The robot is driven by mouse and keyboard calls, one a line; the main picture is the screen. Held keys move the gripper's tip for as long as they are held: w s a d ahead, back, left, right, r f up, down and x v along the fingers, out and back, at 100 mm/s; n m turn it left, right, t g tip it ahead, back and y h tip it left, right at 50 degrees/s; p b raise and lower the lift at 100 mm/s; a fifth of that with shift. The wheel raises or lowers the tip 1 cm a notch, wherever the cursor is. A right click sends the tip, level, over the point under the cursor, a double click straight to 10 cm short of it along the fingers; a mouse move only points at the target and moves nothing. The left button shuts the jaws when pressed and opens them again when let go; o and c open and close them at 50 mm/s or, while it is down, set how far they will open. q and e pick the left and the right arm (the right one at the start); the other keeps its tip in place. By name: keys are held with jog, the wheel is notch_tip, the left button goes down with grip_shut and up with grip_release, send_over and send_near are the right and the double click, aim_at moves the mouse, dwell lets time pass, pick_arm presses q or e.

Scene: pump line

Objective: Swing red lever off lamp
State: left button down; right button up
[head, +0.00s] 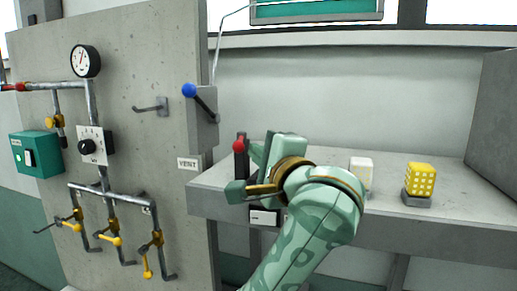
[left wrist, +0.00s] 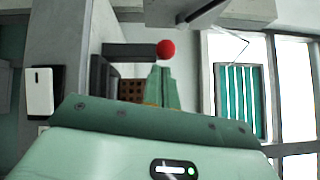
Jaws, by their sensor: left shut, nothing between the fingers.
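The red lever has a red ball knob (head: 239,145) on a dark arm, at the left end of the grey bench. In the left wrist view its red ball (left wrist: 166,49) sits at the end of a dark horizontal bar. A brown gridded block (left wrist: 131,90), possibly the lamp, shows partly below that bar; in the head view I cannot make it out. My left gripper (head: 257,154) is shut and empty, just right of the red knob. Its fingers (left wrist: 162,88) appear just below the ball; I cannot tell whether they touch it. My right gripper is not in view.
A blue-knobbed lever (head: 190,90) sticks out from the concrete panel (head: 150,80) above the VENT label (head: 188,163). A white block (head: 361,170) and a yellow gridded lamp (head: 420,180) stand on the bench (head: 460,205). Pipes with yellow valves are at left.

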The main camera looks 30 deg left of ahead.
aim_at(237, 152)
pick_arm(q)
jog(key=s+a+m+t+h+b, duration=0.1)
jog(key=s+a+b, duration=0.1)
jog(key=b, duration=0.3)
jog(key=shift+s+a+t, duration=0.2)
jog(key=shift+a+t, duration=0.1)
jog(key=shift+t, duration=0.1)
